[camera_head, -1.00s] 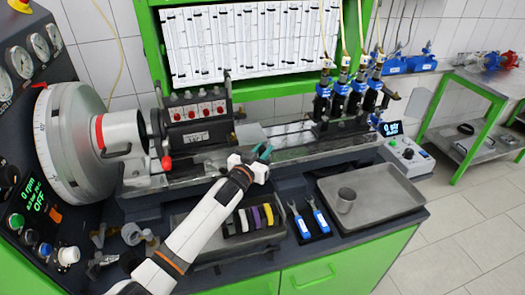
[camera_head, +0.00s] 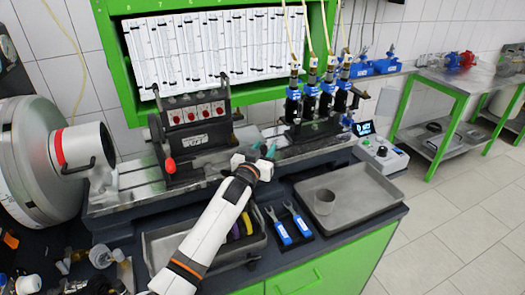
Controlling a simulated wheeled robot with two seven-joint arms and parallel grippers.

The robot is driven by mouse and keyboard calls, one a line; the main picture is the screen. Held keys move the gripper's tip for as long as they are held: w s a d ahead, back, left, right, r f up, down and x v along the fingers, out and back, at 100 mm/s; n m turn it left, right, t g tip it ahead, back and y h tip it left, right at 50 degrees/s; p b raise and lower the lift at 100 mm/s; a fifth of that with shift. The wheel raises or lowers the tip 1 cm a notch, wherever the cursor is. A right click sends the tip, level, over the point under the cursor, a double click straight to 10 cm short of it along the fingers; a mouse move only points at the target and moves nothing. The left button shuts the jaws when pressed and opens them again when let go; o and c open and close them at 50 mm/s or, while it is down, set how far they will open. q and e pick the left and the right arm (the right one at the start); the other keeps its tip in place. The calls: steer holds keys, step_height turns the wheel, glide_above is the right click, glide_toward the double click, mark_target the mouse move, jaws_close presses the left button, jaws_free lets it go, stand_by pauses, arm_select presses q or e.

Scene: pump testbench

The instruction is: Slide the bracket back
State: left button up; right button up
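The black bracket (camera_head: 198,122), with a row of red knobs and a red-tipped lever, stands upright on the bench's metal rail (camera_head: 135,178). A clear gap separates it from the white cylinder of the large drum at left. My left gripper (camera_head: 264,149) is at the rail's front edge, to the right of the bracket. Its teal fingertips look apart, with nothing visible between them. Contact between this gripper and the bracket cannot be made out. My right gripper is not in view.
A drum with a white cylinder (camera_head: 85,148) is at left. Several blue injectors (camera_head: 315,100) stand on the rail's right part. In front are a grey tray (camera_head: 365,200) with a metal cup (camera_head: 324,202), two blue-handled tools (camera_head: 290,226) and a tray of coloured pieces (camera_head: 158,245).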

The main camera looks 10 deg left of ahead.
arm_select(q)
steer(key=shift+s+a, duration=0.1)
steer(key=shift+s, duration=0.05)
steer(key=shift+s+f, duration=0.1)
steer(key=shift+s, duration=0.1)
steer(key=s, duration=0.3)
steer(key=s+a+b, duration=0.1)
steer(key=s, duration=0.3)
steer(key=s+a+b, duration=0.1)
steer(key=s, duration=0.3)
steer(key=shift+s+a, duration=0.1)
steer(key=shift+s, duration=0.05)
